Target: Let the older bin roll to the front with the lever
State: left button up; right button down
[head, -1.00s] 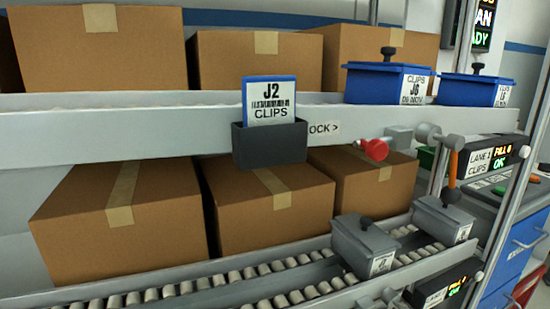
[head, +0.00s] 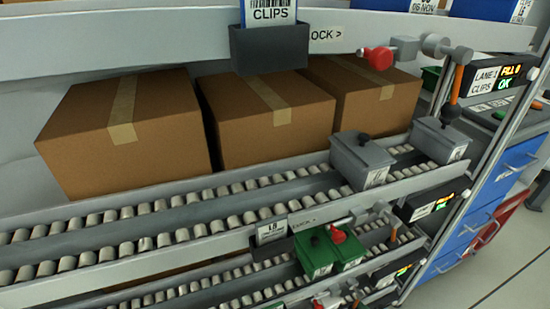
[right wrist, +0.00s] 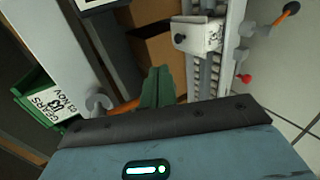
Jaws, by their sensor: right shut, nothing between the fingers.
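Two blue bins show only their lower parts at the top right of the head view; the left blue bin (head: 400,5) has a label reading 06 NOV, and the right blue bin (head: 490,10) has an unreadable date. I cannot tell which is older. Below them, an orange-handled lever (head: 455,80) hangs at the lane's front end, beside a red knob (head: 378,58). An orange handle (right wrist: 125,106) also shows in the right wrist view. My right gripper (right wrist: 157,88) is shut and empty, with its green fingers beside that handle; contact is unclear. My left gripper is not in view.
The lane sign (head: 497,78) reads FILL 0, OK. Two grey bins, one nearer the middle (head: 362,158) and one at the front end (head: 440,138), stand on the roller lane below. Green bins (head: 318,252) sit lower. Brown cartons (head: 125,130) fill the back. Clear floor lies at right.

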pick_arm(q)
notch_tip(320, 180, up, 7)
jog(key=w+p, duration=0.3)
jog(key=p, duration=0.3)
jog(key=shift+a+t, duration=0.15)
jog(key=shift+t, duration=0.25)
pick_arm(e)
jog(key=a+v, duration=0.1)
jog(key=v, duration=0.7)
jog(key=shift+s, duration=0.25)
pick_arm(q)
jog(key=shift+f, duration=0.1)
